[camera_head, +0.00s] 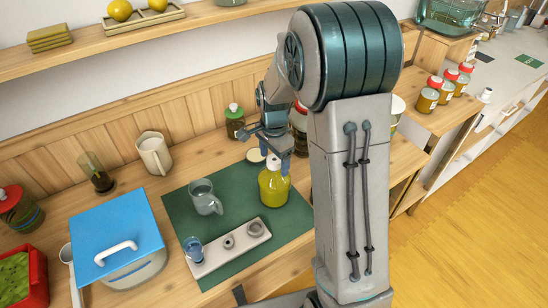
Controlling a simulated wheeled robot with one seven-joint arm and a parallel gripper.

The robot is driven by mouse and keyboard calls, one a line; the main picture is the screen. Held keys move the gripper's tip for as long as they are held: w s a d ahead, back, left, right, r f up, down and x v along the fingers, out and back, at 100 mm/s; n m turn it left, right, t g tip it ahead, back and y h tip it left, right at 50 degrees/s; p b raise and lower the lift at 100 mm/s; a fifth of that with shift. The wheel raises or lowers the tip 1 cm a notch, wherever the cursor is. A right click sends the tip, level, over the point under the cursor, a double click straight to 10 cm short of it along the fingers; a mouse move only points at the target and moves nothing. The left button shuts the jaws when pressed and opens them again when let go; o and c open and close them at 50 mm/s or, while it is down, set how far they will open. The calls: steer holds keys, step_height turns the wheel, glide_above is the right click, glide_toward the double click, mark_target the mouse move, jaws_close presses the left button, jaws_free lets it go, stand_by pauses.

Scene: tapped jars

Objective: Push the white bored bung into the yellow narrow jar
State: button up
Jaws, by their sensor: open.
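The yellow narrow jar (272,188) stands upright on the green mat (182,213). A small white piece, apparently the white bored bung (273,161), shows at the top of its neck. How deep it sits I cannot tell at this size. My gripper (275,148) is open, pointing down just above the jar's mouth. Its fingers are close around or beside the white piece; contact is unclear. My arm hides part of what lies behind and right of the jar.
A pale holder (237,253) with grey round pieces and a blue glass (193,248) lies in front. A clear mug (205,197) stands left of the jar. A blue-lidded box (117,235) is farther left. A dark jar with a green lid (235,122) stands behind.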

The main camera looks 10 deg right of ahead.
steer(key=shift+r, duration=0.2)
steer(key=shift+r+p, duration=1.55)
steer(key=shift+r, duration=0.55)
step_height(320, 180, up, 14)
steer(key=b, duration=0.1)
steer(key=shift+b, duration=0.4)
steer(key=shift+s+f, duration=0.1)
stand_by(0.6)
steer(key=s+f+n+t, duration=0.1)
steer(key=s+n, duration=0.5)
steer(key=s, duration=0.4)
steer(key=s+f+n+t, duration=0.1)
steer(key=s+n+t, duration=0.1)
steer(key=s+n, duration=0.5)
steer(key=shift+s+f+n+t, duration=0.3)
steer(key=shift+s+f, duration=0.1)
steer(key=shift+s, duration=1.6)
